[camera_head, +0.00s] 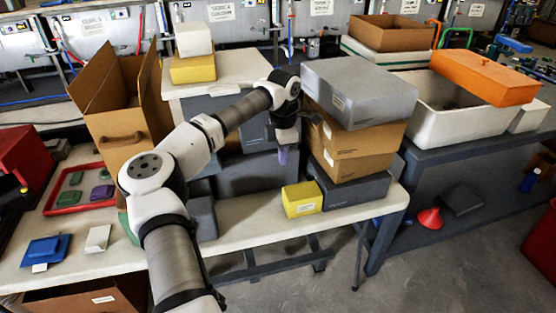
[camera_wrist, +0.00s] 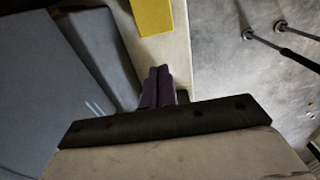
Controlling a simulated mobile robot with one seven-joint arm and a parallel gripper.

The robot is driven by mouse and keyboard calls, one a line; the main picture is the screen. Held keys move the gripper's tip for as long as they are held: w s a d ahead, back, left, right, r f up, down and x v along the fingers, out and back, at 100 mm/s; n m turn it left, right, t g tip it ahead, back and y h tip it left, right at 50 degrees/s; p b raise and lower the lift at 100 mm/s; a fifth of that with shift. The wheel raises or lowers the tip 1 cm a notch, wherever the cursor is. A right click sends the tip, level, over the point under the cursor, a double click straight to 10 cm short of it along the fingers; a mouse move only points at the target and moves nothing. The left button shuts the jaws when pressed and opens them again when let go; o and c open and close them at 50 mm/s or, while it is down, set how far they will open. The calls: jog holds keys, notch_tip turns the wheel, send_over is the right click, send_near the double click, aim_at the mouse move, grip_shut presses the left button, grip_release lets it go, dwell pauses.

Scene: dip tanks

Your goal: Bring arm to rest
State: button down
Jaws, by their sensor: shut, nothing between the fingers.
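My arm reaches from the bottom of the head view across the white table (camera_head: 255,228). My gripper (camera_head: 283,157) hangs down at the end of the arm, just left of a stack of boxes. In the wrist view its two purple fingers (camera_wrist: 158,87) are together, with nothing between them. It is above the table, near its front edge. A yellow box (camera_head: 302,198) stands on the table below and to the right of the gripper; it also shows at the top of the wrist view (camera_wrist: 152,15).
The stack has a grey box (camera_head: 360,88) on top and a cardboard box (camera_head: 350,165) below. An open carton (camera_head: 118,110) and a red tray (camera_head: 60,204) are at left. An orange lid (camera_head: 485,75) lies across a white bin (camera_head: 425,98) at right. Floor in front is clear.

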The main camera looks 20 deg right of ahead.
jog(key=shift+r, duration=0.6)
